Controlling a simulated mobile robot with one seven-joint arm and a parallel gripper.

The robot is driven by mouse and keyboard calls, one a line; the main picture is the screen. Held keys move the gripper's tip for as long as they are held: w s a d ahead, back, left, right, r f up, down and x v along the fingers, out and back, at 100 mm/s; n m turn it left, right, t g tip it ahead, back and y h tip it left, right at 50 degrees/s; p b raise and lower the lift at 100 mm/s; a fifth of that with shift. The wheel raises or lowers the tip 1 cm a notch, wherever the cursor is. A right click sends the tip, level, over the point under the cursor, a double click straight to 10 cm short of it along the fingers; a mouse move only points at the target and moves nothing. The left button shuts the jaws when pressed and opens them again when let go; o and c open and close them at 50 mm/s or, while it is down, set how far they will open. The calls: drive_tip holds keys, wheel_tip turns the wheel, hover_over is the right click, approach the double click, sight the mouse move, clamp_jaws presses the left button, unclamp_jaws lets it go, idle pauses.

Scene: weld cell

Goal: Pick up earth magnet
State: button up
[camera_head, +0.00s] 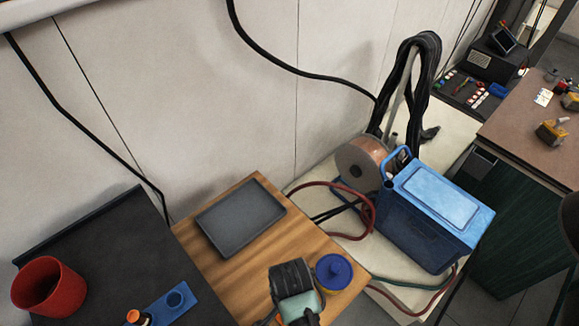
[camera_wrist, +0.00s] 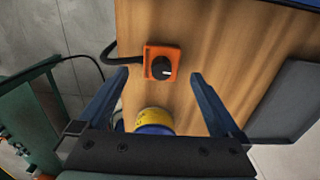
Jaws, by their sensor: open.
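The earth magnet (camera_wrist: 150,62) appears to be the orange square block with a black round knob and a black cable. It lies on the wooden table top in the upper middle of the wrist view. My gripper (camera_wrist: 159,77) is open, with one blue finger to the left of the block and one to the right. Nothing is held. The block shows between the fingertips; I cannot tell the height gap. In the head view I cannot make out the block clearly near the bottom edge.
A yellow and blue cylinder (camera_wrist: 155,120) stands between the fingers, nearer the palm. A grey tray (camera_head: 240,217) lies on the wooden table (camera_head: 190,240). A blue round item (camera_head: 335,272) is near its right edge. A red pot (camera_head: 45,290) stands on the dark bench at left.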

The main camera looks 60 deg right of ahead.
drive_tip(key=shift+w+f, duration=0.1)
drive_tip(key=shift+f, duration=2.25)
drive_tip(key=shift+c, duration=0.3)
clamp_jaws()
